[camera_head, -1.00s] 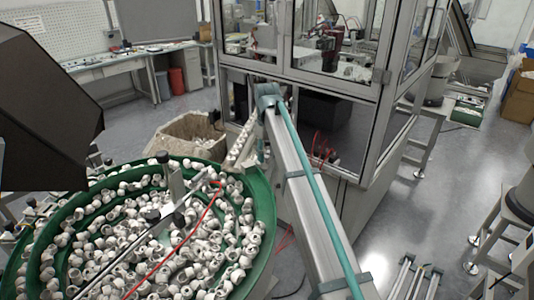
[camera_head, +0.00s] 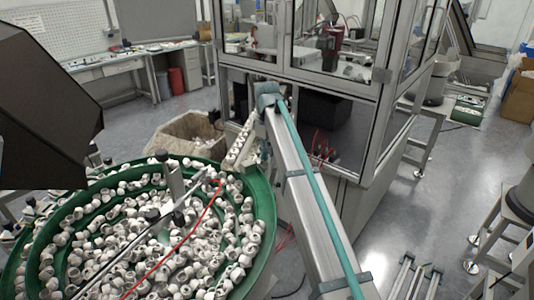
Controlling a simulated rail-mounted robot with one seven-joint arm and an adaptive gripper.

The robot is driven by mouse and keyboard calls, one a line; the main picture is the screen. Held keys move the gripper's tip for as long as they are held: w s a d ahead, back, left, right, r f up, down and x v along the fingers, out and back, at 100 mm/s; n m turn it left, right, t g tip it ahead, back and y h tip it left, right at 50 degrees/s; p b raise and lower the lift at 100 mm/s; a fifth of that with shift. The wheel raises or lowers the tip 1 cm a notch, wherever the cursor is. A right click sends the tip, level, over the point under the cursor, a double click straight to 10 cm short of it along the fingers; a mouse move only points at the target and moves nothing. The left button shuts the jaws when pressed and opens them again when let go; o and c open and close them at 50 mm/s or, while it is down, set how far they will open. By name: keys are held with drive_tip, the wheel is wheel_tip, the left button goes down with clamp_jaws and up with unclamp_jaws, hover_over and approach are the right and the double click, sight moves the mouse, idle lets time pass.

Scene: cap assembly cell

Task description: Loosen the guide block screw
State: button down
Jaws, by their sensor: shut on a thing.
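A green feeder bowl (camera_head: 262,212) full of white caps fills the lower left. A metal post with a black knob (camera_head: 162,156) stands at the bowl, with a rod and a red tube crossing over the caps. A row of caps lies on a narrow track (camera_head: 241,146) leaving the bowl at the upper right. I cannot tell the guide block or its screw apart from the other fittings at this size. My gripper is not in view. A large dark shape at the upper left hides what lies behind it.
A long silver rail with a teal tube (camera_head: 318,205) slopes across the middle. A framed glass machine enclosure (camera_head: 374,140) stands behind it. A beige bin (camera_head: 185,134) sits beyond the bowl. Open floor shows at the right, near stools and a metal frame.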

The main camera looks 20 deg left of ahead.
drive_tip(key=n, duration=0.4)
drive_tip(key=shift+n, duration=0.3)
drive_tip(key=n, duration=0.4)
drive_tip(key=shift+n+b, duration=0.4)
drive_tip(key=c, duration=1)
unclamp_jaws()
drive_tip(key=shift+c, duration=0.2)
wheel_tip(320, 180, up, 12)
